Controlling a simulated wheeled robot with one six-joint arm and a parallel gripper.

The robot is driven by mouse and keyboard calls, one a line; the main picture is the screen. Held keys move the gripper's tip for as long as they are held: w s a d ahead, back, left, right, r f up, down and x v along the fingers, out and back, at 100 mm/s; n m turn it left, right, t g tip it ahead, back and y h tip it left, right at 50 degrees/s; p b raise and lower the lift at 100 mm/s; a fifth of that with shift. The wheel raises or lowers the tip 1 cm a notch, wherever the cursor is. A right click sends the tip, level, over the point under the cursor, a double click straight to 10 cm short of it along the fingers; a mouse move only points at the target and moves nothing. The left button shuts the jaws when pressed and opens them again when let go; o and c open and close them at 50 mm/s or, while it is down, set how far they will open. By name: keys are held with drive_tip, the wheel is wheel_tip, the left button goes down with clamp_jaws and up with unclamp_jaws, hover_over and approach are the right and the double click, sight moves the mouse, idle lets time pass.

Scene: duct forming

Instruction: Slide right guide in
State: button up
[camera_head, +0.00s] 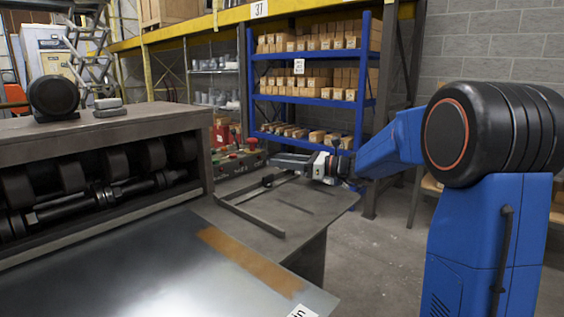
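A dark metal guide frame (252,216) lies on the grey side table (310,205) at the end of the roller machine. One bar runs along the table's front side. Another thin bar runs back toward my gripper. I cannot tell for sure which piece is the right guide. My gripper (284,164) is low over the back of the table, pointing left, at the far end of the thin bar. The fingers are small and dark here, so I cannot tell whether they touch or grip the bar.
The roller machine (105,130) stands at left, with a sheet metal plate (150,262) bearing a brown strip (248,260) in front. A control panel with red knobs (237,160) is behind the table. Blue shelving (312,100) with boxes stands behind. The floor (375,255) at right is clear.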

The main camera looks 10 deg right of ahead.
clamp_jaws()
drive_tip(key=shift+s+a, duration=0.95)
drive_tip(key=shift+a, duration=0.35)
drive_tip(key=shift+s+a, duration=0.95)
drive_tip(key=shift+a, duration=0.3)
unclamp_jaws()
drive_tip(key=shift+s+a, duration=0.1)
drive_tip(key=shift+a, duration=0.05)
drive_tip(key=shift+s+d, duration=0.2)
drive_tip(key=shift+d, duration=0.45)
drive_tip(key=v, duration=1.5)
drive_tip(key=shift+s+d, duration=0.15)
drive_tip(key=shift+d, duration=0.1)
drive_tip(key=shift+s+d, duration=0.15)
drive_tip(key=shift+d, duration=0.05)
